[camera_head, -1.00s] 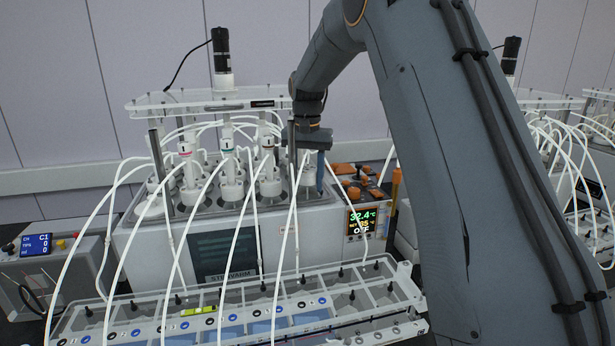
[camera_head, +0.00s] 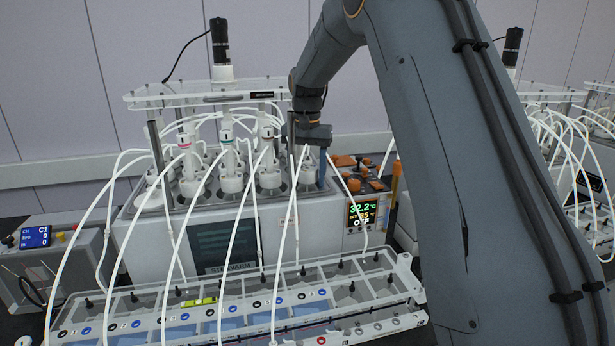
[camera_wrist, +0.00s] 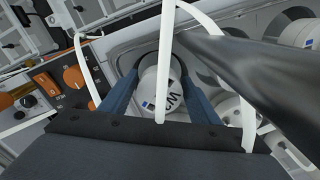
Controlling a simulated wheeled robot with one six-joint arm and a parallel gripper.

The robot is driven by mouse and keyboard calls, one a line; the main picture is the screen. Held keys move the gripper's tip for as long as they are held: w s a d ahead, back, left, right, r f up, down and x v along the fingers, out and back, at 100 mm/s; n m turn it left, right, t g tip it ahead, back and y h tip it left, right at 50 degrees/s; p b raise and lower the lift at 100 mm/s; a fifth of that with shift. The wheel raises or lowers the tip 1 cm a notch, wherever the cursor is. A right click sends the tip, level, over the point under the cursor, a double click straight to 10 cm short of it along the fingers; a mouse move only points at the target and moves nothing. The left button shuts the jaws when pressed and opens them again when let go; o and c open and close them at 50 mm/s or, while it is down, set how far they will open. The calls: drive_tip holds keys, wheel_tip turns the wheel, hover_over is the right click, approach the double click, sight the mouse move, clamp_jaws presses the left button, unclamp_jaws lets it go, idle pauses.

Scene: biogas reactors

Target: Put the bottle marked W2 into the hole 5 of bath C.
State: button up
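My gripper (camera_head: 307,160) reaches down at the right end of a white water bath (camera_head: 290,225) with a STIRVARM-like label. In the wrist view its two blue fingers (camera_wrist: 160,90) stand on either side of a white bottle top (camera_wrist: 162,92). The bottle sits in a round opening of the bath. I cannot tell whether the fingers touch it. Other white bottles (camera_head: 231,165) stand in the bath to the left.
White tubes (camera_head: 292,230) arch over the bath and cross in front of my gripper. A clear rack (camera_head: 340,270) lies in front. Orange knobs (camera_wrist: 74,77) and a control panel (camera_head: 362,212) are beside the bath. Another tubed apparatus (camera_head: 560,130) stands at right.

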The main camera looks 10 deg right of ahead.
drive_tip(key=shift+r, duration=0.2)
wheel_tip(320, 180, up, 8)
drive_tip(key=b, duration=0.2)
drive_tip(key=shift+f+b, duration=0.25)
drive_tip(key=shift+b, duration=0.15)
